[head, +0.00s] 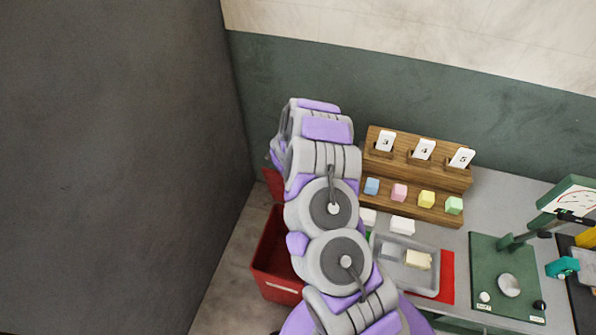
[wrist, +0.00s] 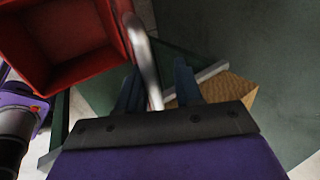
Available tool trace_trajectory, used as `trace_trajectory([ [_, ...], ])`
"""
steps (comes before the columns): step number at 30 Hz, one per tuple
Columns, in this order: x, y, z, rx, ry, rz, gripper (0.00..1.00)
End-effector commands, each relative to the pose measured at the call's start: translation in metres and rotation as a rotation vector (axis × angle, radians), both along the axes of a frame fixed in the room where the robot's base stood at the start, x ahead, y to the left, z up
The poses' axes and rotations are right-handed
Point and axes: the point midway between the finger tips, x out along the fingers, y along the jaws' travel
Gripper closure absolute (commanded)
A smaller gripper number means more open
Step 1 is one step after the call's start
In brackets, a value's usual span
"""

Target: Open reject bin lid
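The red reject bin (head: 275,288) stands on the floor left of the bench, partly hidden by my arm. Its open inside shows in the wrist view, with the red wall (wrist: 95,68) around it at top left. A small red piece (head: 271,183), perhaps the raised lid, shows behind my arm. In the wrist view, a pale grey bar (wrist: 143,55), perhaps the lid's handle, runs between the two dark fingers of my gripper (wrist: 157,82). The fingers are apart; I cannot tell whether they touch the bar. In the head view the fingers are hidden.
The grey bench (head: 505,205) to the right holds a wooden rack (head: 440,178) with numbered cards and coloured blocks, a grey tray (head: 420,285) and a green press (head: 500,255). A dark wall (head: 120,150) is at the left, with clear floor (head: 220,290) before the bin.

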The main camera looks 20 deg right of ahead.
Motion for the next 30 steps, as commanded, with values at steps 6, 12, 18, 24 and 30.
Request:
trace_trajectory([
  [6, 0.000, 0.000, 0.000, 0.001, 0.001, 0.000, 0.64],
  [12, -0.003, 0.002, 0.007, 0.001, -0.002, -0.001, 0.64],
  [18, -0.012, 0.009, 0.026, 0.002, -0.003, 0.000, 0.64],
  [24, -0.023, 0.018, 0.050, 0.002, -0.003, 0.000, 0.64],
  [30, -0.036, 0.027, 0.075, 0.001, 0.000, 0.001, 0.64],
])
